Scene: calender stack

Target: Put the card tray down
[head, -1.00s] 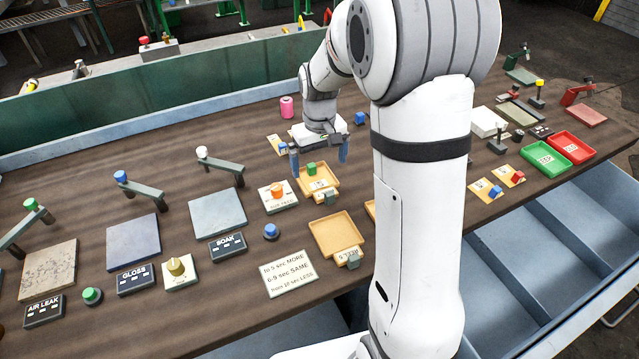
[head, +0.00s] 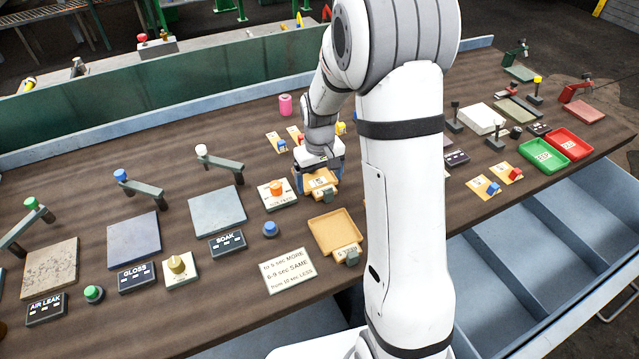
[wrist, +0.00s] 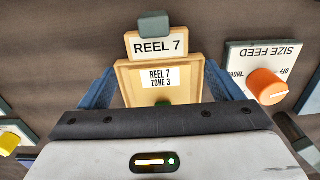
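The card tray (head: 334,177), a small tan wooden tray marked REEL 7, ZONE 3, rests on the brown bench. It also shows in the wrist view (wrist: 124,80), with a REEL 7 tag and grey clip at its outer end. A green block (wrist: 163,103) in it is mostly hidden by my gripper body. My gripper (head: 319,180) is low over the tray, with one blue finger along each side. The fingers look spread about the tray's width. Contact with the sides is hard to tell.
An empty tan tray (head: 322,245) lies nearer the front edge. The SIZE FEED box (head: 269,198) with its orange knob is close on the left. Cards with blocks (head: 276,143) lie just behind. Bare bench lies at the back left.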

